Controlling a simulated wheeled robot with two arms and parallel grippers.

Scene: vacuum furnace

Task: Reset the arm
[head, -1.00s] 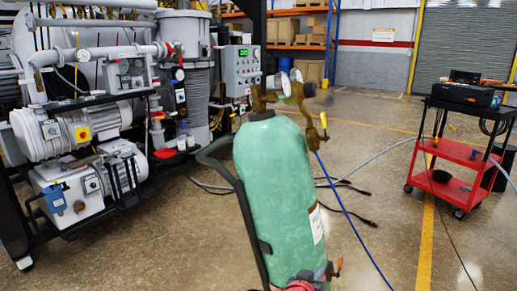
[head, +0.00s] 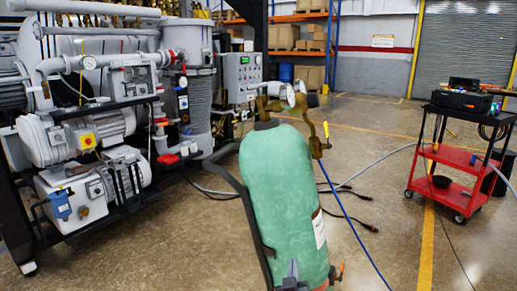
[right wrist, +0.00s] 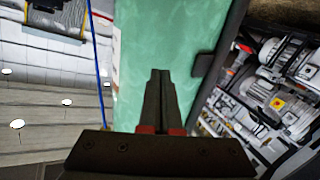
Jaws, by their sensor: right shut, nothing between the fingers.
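A green gas cylinder (head: 280,190) stands in the middle of the head view, on a dark cart frame with a curved handle (head: 228,172). A brass valve and regulator (head: 318,125) sit on its top, with a blue hose (head: 345,215) running down to the right. My right gripper (head: 291,270) shows low in front of the cylinder. In the right wrist view its dark fingers (right wrist: 160,78) are shut together and empty, with the green cylinder (right wrist: 138,40) behind them. Whether they touch the cylinder cannot be told. My left gripper is not in view.
The vacuum furnace with its pumps (head: 90,140) and control panel (head: 242,72) fills the left. A red cart (head: 455,170) with black equipment stands at the right. Hoses and cables (head: 365,225) lie on the floor.

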